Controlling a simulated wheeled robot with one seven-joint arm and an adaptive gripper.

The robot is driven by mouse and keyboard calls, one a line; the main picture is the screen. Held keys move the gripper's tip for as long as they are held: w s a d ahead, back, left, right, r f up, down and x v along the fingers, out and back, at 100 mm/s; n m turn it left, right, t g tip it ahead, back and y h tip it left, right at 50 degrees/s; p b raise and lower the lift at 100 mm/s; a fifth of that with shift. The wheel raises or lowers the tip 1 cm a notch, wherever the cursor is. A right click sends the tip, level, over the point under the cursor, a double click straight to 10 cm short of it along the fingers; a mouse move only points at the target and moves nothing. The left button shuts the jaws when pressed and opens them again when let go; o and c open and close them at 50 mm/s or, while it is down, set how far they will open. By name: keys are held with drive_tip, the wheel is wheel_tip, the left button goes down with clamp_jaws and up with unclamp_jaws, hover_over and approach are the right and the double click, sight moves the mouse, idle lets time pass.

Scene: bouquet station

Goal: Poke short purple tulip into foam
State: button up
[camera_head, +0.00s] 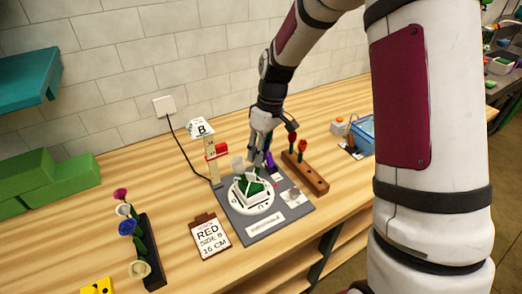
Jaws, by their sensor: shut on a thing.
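My gripper (262,146) points down over the grey station board, just behind the foam. It is shut on the purple tulip (269,160), whose dark purple part shows just right of and below the fingers. Its stem is mostly hidden, and I cannot tell whether it touches the foam. The green foam (246,188) sits inside a white angular holder on a white round dial (238,205). The grey board (292,214) carries them.
A wooden rack (316,182) with red tulips stands close right of the gripper. A post with sign B (200,129) stands left. A clipboard (210,240) reads RED SIDE B 15 CM. A dark rack (152,262) holds several flowers. Green blocks (60,176) lie far left.

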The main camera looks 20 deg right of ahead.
drive_tip(key=shift+a+f, duration=0.1)
drive_tip(key=shift+f, duration=0.5)
idle(1.2)
drive_tip(key=shift+c, duration=0.2)
idle(0.5)
drive_tip(key=o, duration=0.8)
drive_tip(key=shift+r, duration=0.2)
drive_tip(key=shift+w+d+r+p, duration=0.1)
drive_tip(key=shift+d+r+p, duration=0.15)
drive_tip(key=shift+r, duration=0.75)
drive_tip(key=shift+s+d+r+p, duration=0.1)
drive_tip(key=shift+r+p, duration=0.1)
drive_tip(key=shift+r, duration=0.8)
drive_tip(key=shift+w+d+r+p, duration=0.1)
drive_tip(key=shift+d+r+p, duration=0.15)
drive_tip(key=shift+r, duration=0.75)
drive_tip(key=o, duration=0.6)
